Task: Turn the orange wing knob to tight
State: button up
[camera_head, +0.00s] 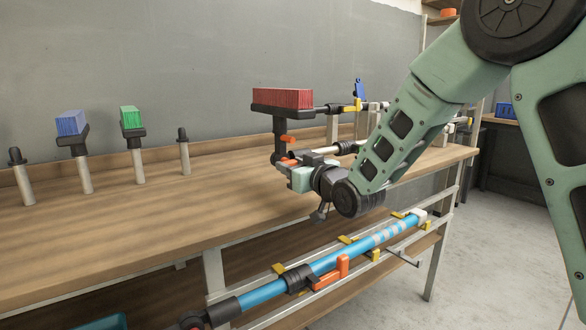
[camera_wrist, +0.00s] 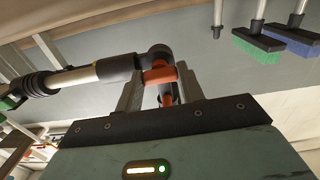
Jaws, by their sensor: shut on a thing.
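The orange wing knob (camera_wrist: 160,75) is on the dark elbow joint (camera_wrist: 158,55) at the end of a pole. In the wrist view it lies between my two grey fingers, and a second orange part (camera_wrist: 168,98) shows below it. In the head view the orange parts (camera_head: 287,140) show on the joint under a red-bristled brush head (camera_head: 282,98). My gripper (camera_wrist: 160,88) is shut on the knob. In the head view my gripper (camera_head: 288,163) reaches the joint from the front right, and its wrist hides part of the pole. Any tight mark cannot be made out.
The wooden bench top (camera_head: 130,215) is clear at the left. Blue (camera_head: 71,122) and green (camera_head: 130,117) brushes stand upright behind, beside dark-capped posts. A blue pole (camera_head: 320,265) with a red-orange lever rests on yellow holders below the bench's front edge.

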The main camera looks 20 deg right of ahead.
jog(key=m, duration=0.4)
jog(key=shift+m, duration=0.3)
jog(key=m, duration=0.4)
jog(key=shift+m, duration=0.3)
jog(key=m+p, duration=0.1)
jog(key=m, duration=0.3)
jog(key=shift+m, duration=0.3)
jog(key=shift+m+p, duration=1.05)
jog(key=shift+m, duration=1.15)
jog(key=o, duration=1)
jog(key=shift+s, duration=0.15)
